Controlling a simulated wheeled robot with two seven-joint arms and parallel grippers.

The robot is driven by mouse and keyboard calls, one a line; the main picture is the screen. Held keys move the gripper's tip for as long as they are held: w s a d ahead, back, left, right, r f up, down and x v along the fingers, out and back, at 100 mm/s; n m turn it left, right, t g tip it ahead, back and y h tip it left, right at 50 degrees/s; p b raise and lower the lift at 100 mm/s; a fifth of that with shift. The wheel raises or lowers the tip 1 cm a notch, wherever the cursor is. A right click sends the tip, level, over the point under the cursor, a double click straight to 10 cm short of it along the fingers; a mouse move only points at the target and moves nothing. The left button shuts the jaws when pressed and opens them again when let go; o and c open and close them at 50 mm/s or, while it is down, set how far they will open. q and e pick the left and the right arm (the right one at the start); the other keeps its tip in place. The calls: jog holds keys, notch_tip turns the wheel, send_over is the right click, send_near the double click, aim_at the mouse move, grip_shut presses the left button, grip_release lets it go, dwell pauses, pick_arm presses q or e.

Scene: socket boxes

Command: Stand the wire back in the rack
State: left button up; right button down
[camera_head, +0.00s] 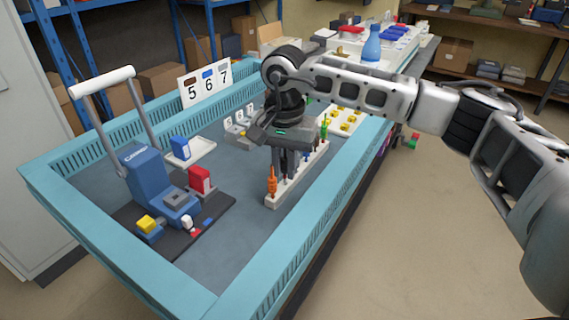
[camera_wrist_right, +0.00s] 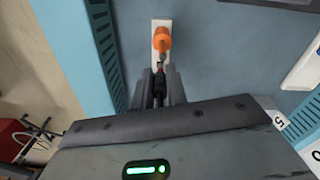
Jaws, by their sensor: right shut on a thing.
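The rack is a long white block (camera_head: 294,188) on the bench floor, beside the right wall of the turquoise tray. An orange-handled piece (camera_head: 272,181) stands upright at its near end; this piece also shows in the right wrist view (camera_wrist_right: 162,40). A green piece (camera_head: 324,129) stands toward its far end. My right gripper (camera_head: 286,172) points down over the rack, with its fingers shut on a thin dark piece (camera_wrist_right: 160,88), apparently the wire. The fingers hide most of it, and I cannot tell whether its lower end is in a rack hole. My left gripper is out of view.
A blue press-like machine (camera_head: 150,178) with a white handle stands at the left on a dark mat. The turquoise tray wall (camera_head: 345,150) runs close beside the rack.

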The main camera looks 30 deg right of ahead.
jog(key=shift+f+b, duration=0.45)
jog(key=shift+f, duration=0.1)
dwell(0.5)
jog(key=shift+f, duration=0.4)
jog(key=c, duration=0.9)
grip_release()
jog(key=shift+r, duration=0.15)
notch_tip(320, 180, up, 8)
jog(key=p, duration=0.4)
jog(key=shift+f+p, duration=0.25)
jog(key=shift+p, duration=0.05)
jog(key=shift+f, duration=0.1)
